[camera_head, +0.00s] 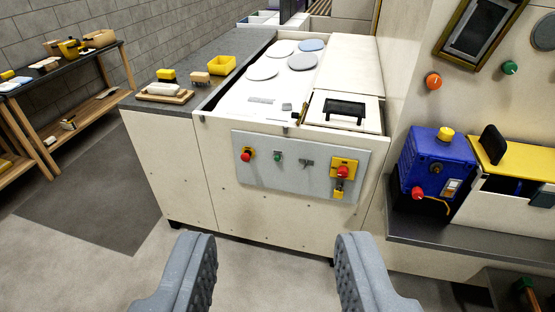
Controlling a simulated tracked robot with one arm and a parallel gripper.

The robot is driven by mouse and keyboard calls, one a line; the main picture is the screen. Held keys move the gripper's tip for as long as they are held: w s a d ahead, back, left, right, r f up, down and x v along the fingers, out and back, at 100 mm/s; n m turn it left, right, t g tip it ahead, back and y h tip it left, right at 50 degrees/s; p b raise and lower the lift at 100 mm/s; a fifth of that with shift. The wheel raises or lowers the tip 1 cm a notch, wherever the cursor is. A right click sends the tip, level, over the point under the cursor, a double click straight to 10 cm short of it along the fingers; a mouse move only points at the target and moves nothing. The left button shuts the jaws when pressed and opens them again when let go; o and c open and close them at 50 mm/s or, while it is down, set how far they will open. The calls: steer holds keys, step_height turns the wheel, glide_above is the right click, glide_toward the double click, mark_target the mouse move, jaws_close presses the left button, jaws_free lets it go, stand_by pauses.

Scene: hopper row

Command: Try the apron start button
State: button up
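A grey control panel (260,179) is fixed to the front of the pale cabinet. I see no readable label for the apron start. My gripper (276,242) is open and empty, short of the panel and below it in the picture.
At the right, a blue box (437,162) with knobs stands on a dark ledge, beneath a wall with orange and green knobs (511,68). A wooden shelf (112,96) stands left. Floor before the cabinet is clear.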

stand_by(0.4)
jaws_close()
stand_by(1.6)
